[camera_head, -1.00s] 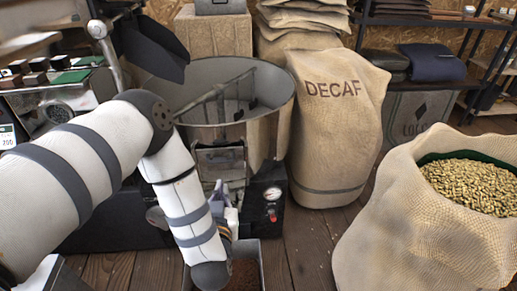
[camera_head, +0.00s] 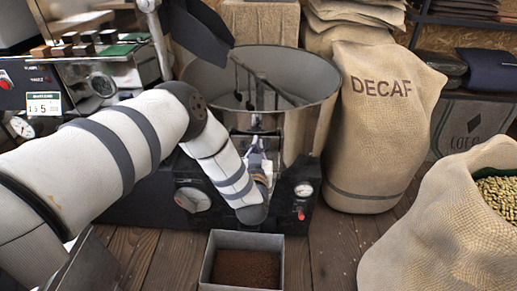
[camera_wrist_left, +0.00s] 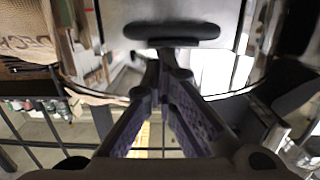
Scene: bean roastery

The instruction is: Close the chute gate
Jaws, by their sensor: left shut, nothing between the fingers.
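The chute gate (camera_head: 240,146) is a metal plate on the front of the round steel bin (camera_head: 318,105), largely hidden behind my left gripper (camera_head: 256,146) in the head view. In the left wrist view a grey plate with a dark rounded bar (camera_wrist_left: 172,31) fills the top middle, likely the gate and its handle. My left gripper (camera_wrist_left: 164,55) is shut and empty, its fingertips just below that bar. I cannot tell whether they touch it, or how far open the gate is. My right gripper is not in view.
A metal tray (camera_head: 211,262) with dark brown contents stands on the floor below the chute. A black box with a gauge (camera_head: 303,190) is right of the gripper. A DECAF sack (camera_head: 375,125) and an open bean sack (camera_head: 430,235) stand to the right. Wood floor (camera_head: 330,245) shows between.

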